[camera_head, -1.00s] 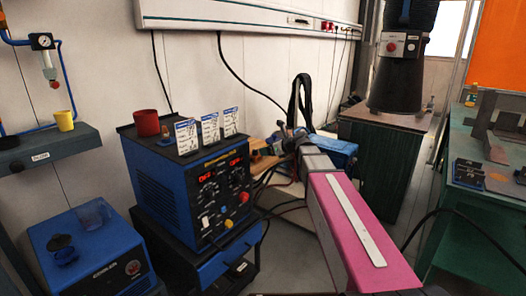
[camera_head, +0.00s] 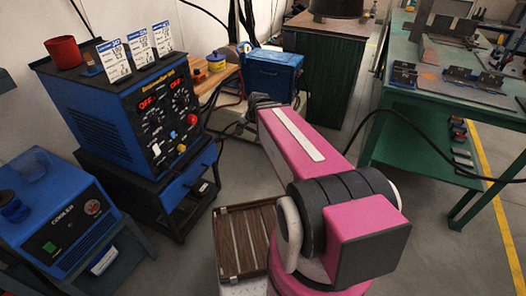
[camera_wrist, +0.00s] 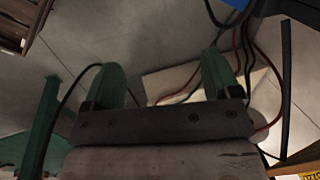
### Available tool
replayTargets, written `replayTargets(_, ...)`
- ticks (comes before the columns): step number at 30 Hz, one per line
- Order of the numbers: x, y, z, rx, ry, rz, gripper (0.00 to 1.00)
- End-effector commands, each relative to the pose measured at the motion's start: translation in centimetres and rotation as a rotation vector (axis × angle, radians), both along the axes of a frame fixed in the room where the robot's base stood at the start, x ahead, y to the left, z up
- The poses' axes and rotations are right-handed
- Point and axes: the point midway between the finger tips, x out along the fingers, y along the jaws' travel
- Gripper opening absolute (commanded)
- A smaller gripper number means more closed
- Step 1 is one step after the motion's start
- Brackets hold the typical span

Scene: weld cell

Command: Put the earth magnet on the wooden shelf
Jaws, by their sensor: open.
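I cannot surely pick out the earth magnet in either view. A light wooden shelf (camera_head: 212,84) shows behind the blue welding power source, partly hidden by it, with a yellow tin (camera_head: 216,63) and other small things on it. My gripper shows in the wrist view (camera_wrist: 162,78), with its two green fingers wide apart and nothing between them. It is over grey floor, with dark and red cables and a pale flat panel below. In the head view, the far end of my pink arm reaches towards the blue box, and the fingers cannot be made out.
The blue power source (camera_head: 130,115) bears a red cup (camera_head: 63,52) and several cards. A blue cooler (camera_head: 60,225) stands at left. A blue box (camera_head: 272,72) is beyond my arm. A green table (camera_head: 455,105) with metal parts stands right. A brown slatted surface (camera_head: 232,240) is near front.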

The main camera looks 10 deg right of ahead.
Motion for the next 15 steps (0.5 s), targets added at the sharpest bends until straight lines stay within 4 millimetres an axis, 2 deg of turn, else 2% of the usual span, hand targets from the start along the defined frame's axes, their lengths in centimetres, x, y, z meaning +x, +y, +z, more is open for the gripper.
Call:
replayTargets(1, -2.1, -1.0, -1.1, -0.067, 0.012, 0.105, 0.83)
replayTargets(6, -6.1, -3.7, -3.4, -0.234, 0.062, 0.413, 0.83)
replayTargets(10, -7.5, -4.7, -4.1, -0.288, 0.086, 0.531, 0.83)
replayTargets(15, -7.7, -5.0, -4.3, -0.302, 0.092, 0.563, 0.83)
